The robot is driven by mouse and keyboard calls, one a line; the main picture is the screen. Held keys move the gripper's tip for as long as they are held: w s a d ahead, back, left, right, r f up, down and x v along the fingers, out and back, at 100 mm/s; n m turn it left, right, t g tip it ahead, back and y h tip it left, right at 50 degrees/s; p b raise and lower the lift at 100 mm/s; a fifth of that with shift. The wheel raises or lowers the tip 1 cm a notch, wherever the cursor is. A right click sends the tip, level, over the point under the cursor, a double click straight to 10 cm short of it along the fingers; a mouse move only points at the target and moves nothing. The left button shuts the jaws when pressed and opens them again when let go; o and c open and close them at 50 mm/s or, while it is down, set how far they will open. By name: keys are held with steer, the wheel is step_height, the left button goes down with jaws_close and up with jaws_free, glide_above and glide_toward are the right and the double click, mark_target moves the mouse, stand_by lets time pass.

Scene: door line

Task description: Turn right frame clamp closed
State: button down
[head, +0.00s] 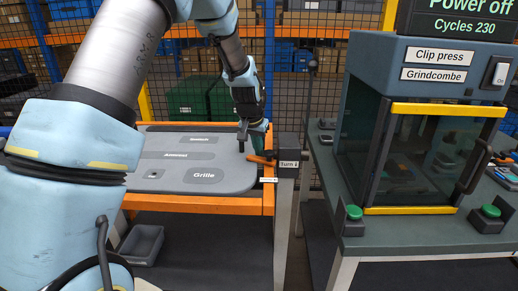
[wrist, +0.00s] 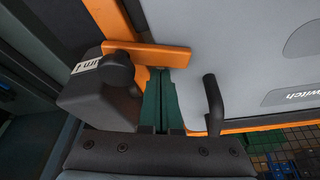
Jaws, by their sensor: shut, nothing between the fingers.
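The right frame clamp is a dark block (head: 288,163) marked "Turn" on the right edge of the orange frame, with an orange lever (head: 262,160). In the head view the lever points left over the edge of the grey door panel (head: 215,160). In the wrist view the clamp block (wrist: 92,98) is at left, and its lever (wrist: 160,54) reaches right onto the panel (wrist: 235,40). My gripper (head: 263,145) is beside the lever. Its green fingers (wrist: 162,75) are together and empty, tips close to the lever's edge; I cannot tell whether they touch.
A dark upright peg (wrist: 213,100) stands just right of my fingers in the wrist view. The clip press (head: 425,150) stands on a bench at right, across a narrow gap. A grey bin (head: 143,244) sits below the orange frame (head: 200,204).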

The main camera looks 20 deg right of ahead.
steer(key=n, duration=0.2)
steer(key=shift+s+a+n+t+y+b, duration=0.3)
steer(key=shift+a, duration=0.1)
steer(key=shift+s+a+n+b, duration=0.2)
steer(key=shift+a+n+b, duration=0.15)
steer(key=shift+a, duration=0.1)
